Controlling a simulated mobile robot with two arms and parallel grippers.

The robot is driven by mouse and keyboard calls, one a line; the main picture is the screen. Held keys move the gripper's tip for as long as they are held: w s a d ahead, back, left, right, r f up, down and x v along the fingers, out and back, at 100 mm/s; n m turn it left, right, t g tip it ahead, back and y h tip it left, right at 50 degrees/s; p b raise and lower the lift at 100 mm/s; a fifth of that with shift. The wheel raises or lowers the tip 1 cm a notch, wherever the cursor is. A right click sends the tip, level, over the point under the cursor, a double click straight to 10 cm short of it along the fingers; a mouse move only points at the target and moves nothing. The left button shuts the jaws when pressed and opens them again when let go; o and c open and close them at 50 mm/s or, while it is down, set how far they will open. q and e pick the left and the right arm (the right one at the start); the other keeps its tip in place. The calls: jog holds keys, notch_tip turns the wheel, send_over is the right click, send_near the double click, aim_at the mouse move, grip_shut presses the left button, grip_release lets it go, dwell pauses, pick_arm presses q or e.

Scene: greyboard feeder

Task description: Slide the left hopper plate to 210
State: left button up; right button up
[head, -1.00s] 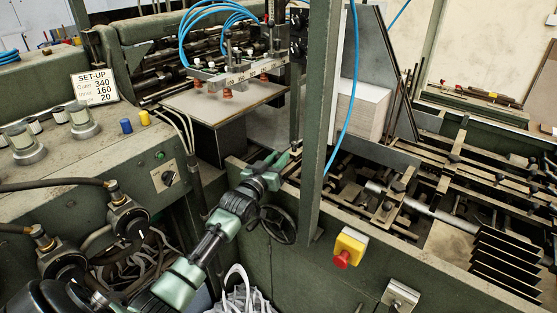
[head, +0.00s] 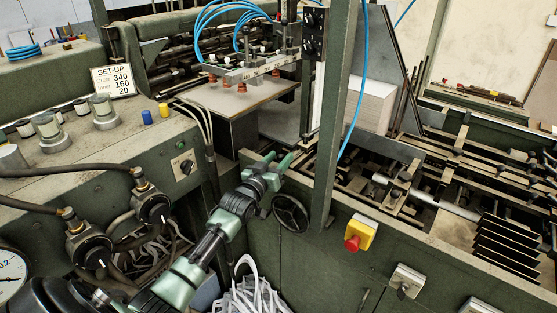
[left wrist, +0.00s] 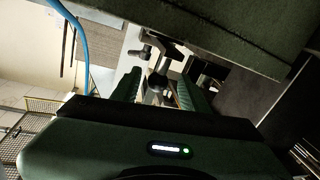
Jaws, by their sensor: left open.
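My left gripper (head: 278,161) reaches in from the lower left and is open over the near edge of the green machine, left of the green post. In the left wrist view its two fingers (left wrist: 158,88) stand apart, with a dark round knob (left wrist: 157,82) on a metal fitting seen between them. I cannot tell whether the knob is within the jaws or beyond them; no contact is visible. A pale upright plate (head: 319,100) stands beside the white board stack (head: 371,104), partly behind the post; I cannot tell if it is the left hopper plate. No 210 mark is readable. My right gripper is out of view.
The green post (head: 340,110) and a blue hose (head: 357,90) rise right of my gripper. A handwheel (head: 290,212) is just below it. A yellow box with a red button (head: 358,234) is lower right. A set-up card (head: 113,79) reads 340, 160, 20.

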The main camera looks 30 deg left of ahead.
pick_arm(q)
jog(key=shift+s+d+f, duration=0.15)
jog(key=shift+s, duration=0.3)
jog(key=s+b, duration=0.1)
jog(key=s, duration=0.5)
jog(key=shift+s+d, duration=0.2)
jog(key=shift+s, duration=0.2)
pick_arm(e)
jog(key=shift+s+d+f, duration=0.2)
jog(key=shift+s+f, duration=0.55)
